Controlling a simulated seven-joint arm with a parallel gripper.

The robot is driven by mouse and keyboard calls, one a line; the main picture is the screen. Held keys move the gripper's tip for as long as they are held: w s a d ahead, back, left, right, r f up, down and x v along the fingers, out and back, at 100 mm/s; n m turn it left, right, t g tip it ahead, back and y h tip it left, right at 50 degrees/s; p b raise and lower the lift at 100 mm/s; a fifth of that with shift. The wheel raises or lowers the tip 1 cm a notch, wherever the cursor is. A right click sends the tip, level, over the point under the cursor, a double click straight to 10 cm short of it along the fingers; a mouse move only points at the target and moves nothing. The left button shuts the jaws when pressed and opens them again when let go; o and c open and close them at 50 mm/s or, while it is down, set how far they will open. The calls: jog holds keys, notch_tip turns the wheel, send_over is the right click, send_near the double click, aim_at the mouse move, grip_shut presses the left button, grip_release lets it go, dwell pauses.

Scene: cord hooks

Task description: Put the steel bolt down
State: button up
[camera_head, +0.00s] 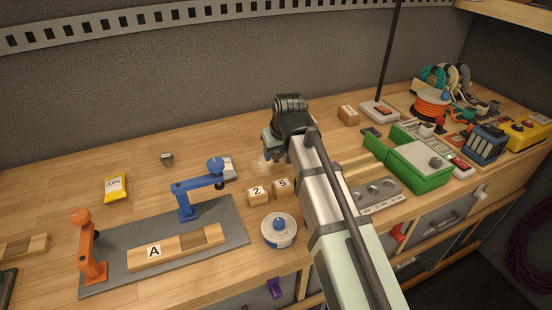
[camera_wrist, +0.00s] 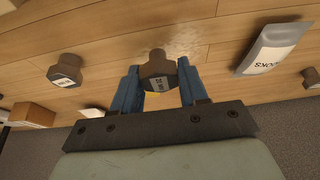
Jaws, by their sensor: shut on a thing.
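My gripper (camera_head: 270,154) is over the middle of the wooden bench, behind the numbered blocks. In the wrist view its two blue fingers (camera_wrist: 157,90) are shut on the steel bolt (camera_wrist: 157,68), a dark grey-brown piece with a hexagonal head and a small pale label. The bolt's lower part is hidden between the fingers. In the head view my gripper hides the bolt. I cannot tell whether it touches the bench. A similar hex-headed piece (camera_wrist: 66,68) stands apart on the bench, at left in the wrist view.
A shiny patch (camera_wrist: 180,48) marks the bench beside the held bolt. A grey pouch (camera_wrist: 272,47) lies nearby. Blocks 2 (camera_head: 257,196) and 5 (camera_head: 282,188), a round tub (camera_head: 279,239) and a blue hook stand (camera_head: 187,200) are close. Bare wood lies behind.

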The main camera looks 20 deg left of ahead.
notch_tip(320, 180, up, 6)
jog(key=shift+s+a+r, duration=0.1)
jog(key=shift+a+r, duration=0.1)
jog(key=shift+r, duration=0.05)
jog(key=a+n+g+y, duration=0.15)
jog(key=a+n, duration=0.45)
jog(key=a, duration=2)
jog(key=shift+a+f+n+g, duration=0.1)
jog(key=shift+f+n+g, duration=0.3)
jog(key=shift+f, duration=1.15)
jog(key=shift+a+f+n+g, duration=0.15)
jog(key=shift+f+n, duration=0.45)
jog(key=shift+f, duration=0.95)
jog(key=shift+d+f+n+g, duration=0.1)
jog(key=shift+f+n+g, duration=0.3)
jog(key=shift+f, duration=1.15)
jog(key=shift+f, duration=0.1)
